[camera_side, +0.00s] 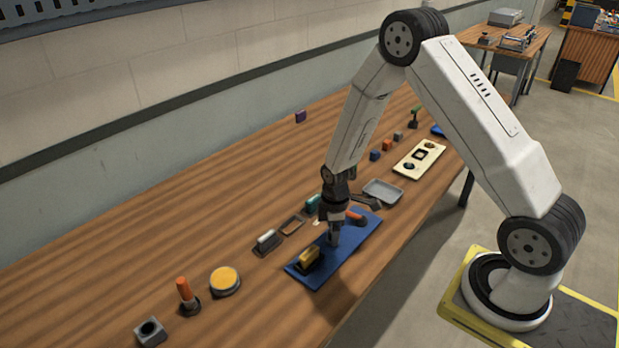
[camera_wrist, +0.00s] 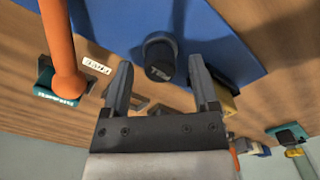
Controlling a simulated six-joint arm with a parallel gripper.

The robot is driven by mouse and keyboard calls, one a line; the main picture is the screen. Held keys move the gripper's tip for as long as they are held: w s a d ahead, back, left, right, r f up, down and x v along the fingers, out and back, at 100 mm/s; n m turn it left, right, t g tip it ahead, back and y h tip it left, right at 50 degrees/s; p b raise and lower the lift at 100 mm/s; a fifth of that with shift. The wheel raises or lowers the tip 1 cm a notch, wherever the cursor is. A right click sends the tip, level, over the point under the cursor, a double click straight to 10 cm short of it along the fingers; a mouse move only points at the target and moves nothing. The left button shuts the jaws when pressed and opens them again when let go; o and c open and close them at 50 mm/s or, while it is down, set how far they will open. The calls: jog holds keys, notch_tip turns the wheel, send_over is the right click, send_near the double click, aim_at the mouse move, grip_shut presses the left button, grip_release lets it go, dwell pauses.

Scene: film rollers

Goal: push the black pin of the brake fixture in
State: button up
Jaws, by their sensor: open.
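The blue board of the brake fixture (camera_side: 372,226) lies on the wooden table and carries a yellow block (camera_side: 308,257) and an orange-handled part (camera_side: 355,217). My gripper (camera_side: 334,240) points down over the middle of this board. In the wrist view, a black round pin (camera_wrist: 160,57) with small pale lettering on its end stands out from the blue board (camera_wrist: 100,30). It appears between my two open, empty fingers, near their tips. Whether a finger touches it cannot be told. In the side view the pin is hidden by my gripper.
An orange rod (camera_wrist: 60,45) stands close on the left in the wrist view. Around the board are a grey tray (camera_side: 383,190), a cream plate (camera_side: 419,158), a yellow round disc (camera_side: 225,280) and several small parts. The table's left side toward the wall is clear.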

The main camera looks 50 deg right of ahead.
jog(key=shift+r, duration=3.85)
jog(key=shift+s+a+r+m, duration=0.25)
jog(key=shift+a+r+m, duration=0.1)
jog(key=shift+r, duration=0.15)
jog(key=s+a+r+m+t, duration=0.2)
jog(key=s+a+r+m, duration=0.4)
jog(key=s+r+m, duration=0.2)
jog(key=shift+s+a+r+t, duration=0.3)
jog(key=shift+s+a, duration=0.1)
jog(key=shift+s, duration=0.55)
